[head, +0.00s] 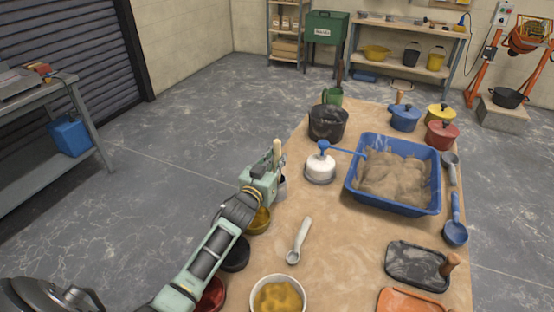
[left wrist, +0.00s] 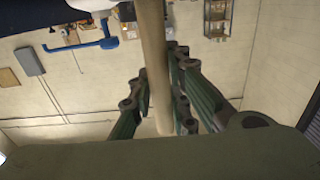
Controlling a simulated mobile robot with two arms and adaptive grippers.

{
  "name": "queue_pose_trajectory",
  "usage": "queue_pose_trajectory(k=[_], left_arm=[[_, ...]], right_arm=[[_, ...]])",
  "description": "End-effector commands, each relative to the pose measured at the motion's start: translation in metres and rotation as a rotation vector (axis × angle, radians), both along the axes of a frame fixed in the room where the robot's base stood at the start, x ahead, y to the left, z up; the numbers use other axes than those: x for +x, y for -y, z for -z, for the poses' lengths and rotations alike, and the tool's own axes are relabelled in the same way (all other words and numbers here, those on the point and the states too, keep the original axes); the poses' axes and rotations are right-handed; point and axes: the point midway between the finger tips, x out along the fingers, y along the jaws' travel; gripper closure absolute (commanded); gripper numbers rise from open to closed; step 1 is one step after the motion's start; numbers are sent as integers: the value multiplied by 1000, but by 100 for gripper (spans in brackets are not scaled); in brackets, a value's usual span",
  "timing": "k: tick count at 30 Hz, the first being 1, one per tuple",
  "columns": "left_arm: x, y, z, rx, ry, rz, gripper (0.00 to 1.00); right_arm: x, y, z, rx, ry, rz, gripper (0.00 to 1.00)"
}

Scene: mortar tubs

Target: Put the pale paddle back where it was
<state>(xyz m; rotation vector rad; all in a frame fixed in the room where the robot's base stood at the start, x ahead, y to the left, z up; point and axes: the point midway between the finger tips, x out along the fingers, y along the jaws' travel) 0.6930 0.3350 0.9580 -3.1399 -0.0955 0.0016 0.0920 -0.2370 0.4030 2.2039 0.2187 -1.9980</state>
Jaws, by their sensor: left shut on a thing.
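My left gripper (head: 276,168) is shut on a pale wooden stick-like thing, which I take to be the pale paddle (head: 277,149). Its pale end stands up above the fingers, at the left edge of the table. In the left wrist view the paddle (left wrist: 153,55) runs between the green fingers (left wrist: 158,108). Its lower part is hidden by the gripper in the head view. My right gripper is not in view.
Lidded pots (head: 441,134) stand back right.

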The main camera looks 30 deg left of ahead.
Motion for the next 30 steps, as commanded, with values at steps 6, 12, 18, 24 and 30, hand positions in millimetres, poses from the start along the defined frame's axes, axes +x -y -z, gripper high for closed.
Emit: queue_pose_trajectory(k=[6, 12, 18, 24, 30], left_arm=[[0, 0, 2, 0, 0, 0, 71], [0, 0, 2, 0, 0, 0, 65], [0, 0, -1, 0, 0, 0, 65], [-18, 2, 1, 0, 0, 1, 65], [-58, 4, 1, 0, -1, 1, 65]], right_arm=[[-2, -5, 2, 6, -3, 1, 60], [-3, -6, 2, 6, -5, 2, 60], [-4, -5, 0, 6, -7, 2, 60], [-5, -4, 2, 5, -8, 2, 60], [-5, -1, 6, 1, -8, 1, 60]])
